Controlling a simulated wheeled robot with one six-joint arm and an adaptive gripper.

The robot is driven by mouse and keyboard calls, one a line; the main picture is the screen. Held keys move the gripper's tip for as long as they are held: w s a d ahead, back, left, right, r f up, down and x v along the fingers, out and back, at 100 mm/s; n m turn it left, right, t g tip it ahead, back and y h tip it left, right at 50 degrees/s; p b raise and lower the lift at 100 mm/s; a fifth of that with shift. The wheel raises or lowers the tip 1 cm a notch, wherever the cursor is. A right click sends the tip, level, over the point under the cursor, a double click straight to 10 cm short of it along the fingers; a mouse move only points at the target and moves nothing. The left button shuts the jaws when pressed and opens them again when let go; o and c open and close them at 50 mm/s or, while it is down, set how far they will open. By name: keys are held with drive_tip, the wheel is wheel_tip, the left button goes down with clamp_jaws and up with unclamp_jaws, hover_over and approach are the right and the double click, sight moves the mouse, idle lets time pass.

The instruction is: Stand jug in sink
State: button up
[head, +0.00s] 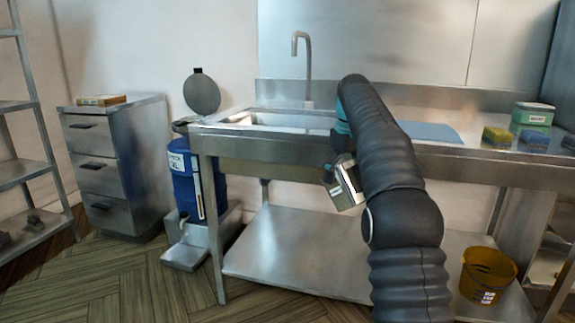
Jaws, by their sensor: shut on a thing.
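The sink (256,118) is a steel basin set into the left part of the steel bench, with a tall curved tap (308,66) behind it. My arm rises across the front of the bench and bends down near the sink's right end. At its end, my gripper (343,181) shows only in part, in front of the bench's front edge and below the sink rim. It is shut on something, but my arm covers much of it. A small silvery shape shows there; I cannot tell whether it is the jug. No jug stands out clearly elsewhere.
A blue drum (184,186) stands left of the bench, near a round grey lid (202,94). A blue sheet (428,132), sponges (496,137) and a green box (533,116) lie on the bench's right. A yellow bucket (487,276) is below. Drawers (112,165) stand left.

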drive_tip(key=s+a+r+n+t+y, duration=0.1)
drive_tip(key=s+a+r+t+y, duration=0.1)
drive_tip(key=a+r, duration=0.7)
drive_tip(key=s+a+r+n+t+y, duration=0.1)
drive_tip(key=s+a+r+t+y, duration=0.1)
drive_tip(key=a+r, duration=0.8)
drive_tip(key=shift+s+a+r+y, duration=0.25)
drive_tip(key=shift+a+y, duration=0.15)
drive_tip(key=shift+a, duration=1.75)
drive_tip(key=shift+f+t+y, duration=0.1)
drive_tip(key=shift+t+y, duration=0.4)
drive_tip(key=shift+t, duration=0.1)
